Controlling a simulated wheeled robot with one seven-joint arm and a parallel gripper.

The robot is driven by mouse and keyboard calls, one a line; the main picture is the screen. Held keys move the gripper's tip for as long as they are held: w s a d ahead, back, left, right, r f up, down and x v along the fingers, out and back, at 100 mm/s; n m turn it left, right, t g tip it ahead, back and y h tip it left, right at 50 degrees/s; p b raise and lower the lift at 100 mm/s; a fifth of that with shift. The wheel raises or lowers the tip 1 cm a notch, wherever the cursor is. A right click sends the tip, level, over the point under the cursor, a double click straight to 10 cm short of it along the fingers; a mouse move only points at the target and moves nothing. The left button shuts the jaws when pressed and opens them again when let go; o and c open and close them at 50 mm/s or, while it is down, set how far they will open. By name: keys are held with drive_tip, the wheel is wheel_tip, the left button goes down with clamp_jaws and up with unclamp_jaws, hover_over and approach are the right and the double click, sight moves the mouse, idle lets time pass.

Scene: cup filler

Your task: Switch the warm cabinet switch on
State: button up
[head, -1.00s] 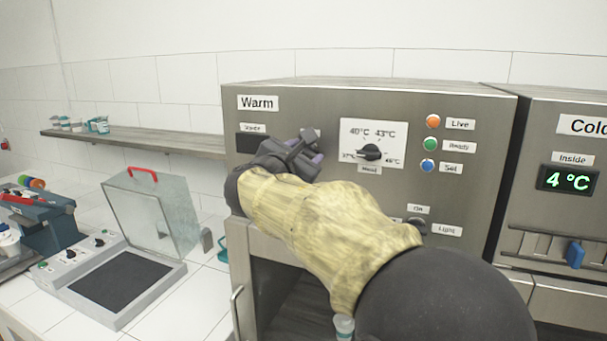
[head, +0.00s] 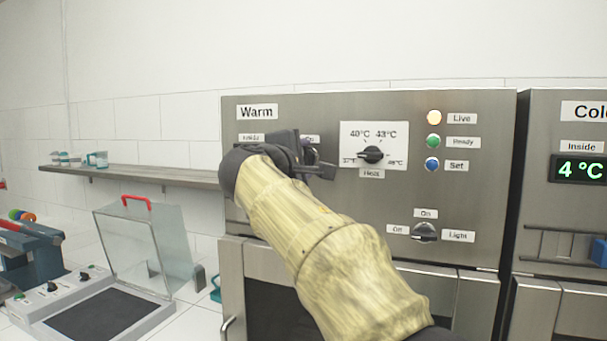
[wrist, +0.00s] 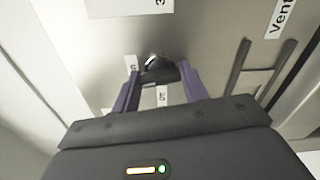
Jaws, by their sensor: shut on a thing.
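The warm cabinet (head: 480,190) stands in the middle of the head view, its front panel marked "Warm". Its switch (wrist: 160,72) is a dark knob in the wrist view, with small labels beside it, one partly covered.
Right of my gripper are the heat dial (head: 372,155), Ready lamp (head: 433,141), Set lamp (head: 432,164) and light switch (head: 425,232). The cold cabinet (head: 540,225) stands at right. A shelf (head: 140,175) and a clear-lidded device (head: 110,310) are at left.

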drive_tip(key=shift+f+m+b, duration=0.15)
drive_tip(key=shift+m+b, duration=0.45)
drive_tip(key=shift+m, duration=0.4)
drive_tip(key=o, duration=1)
drive_tip(key=b+v, duration=0.3)
drive_tip(key=v, duration=1.4)
drive_tip(key=shift+s+b, duration=0.2)
drive_tip(key=shift+b, duration=0.2)
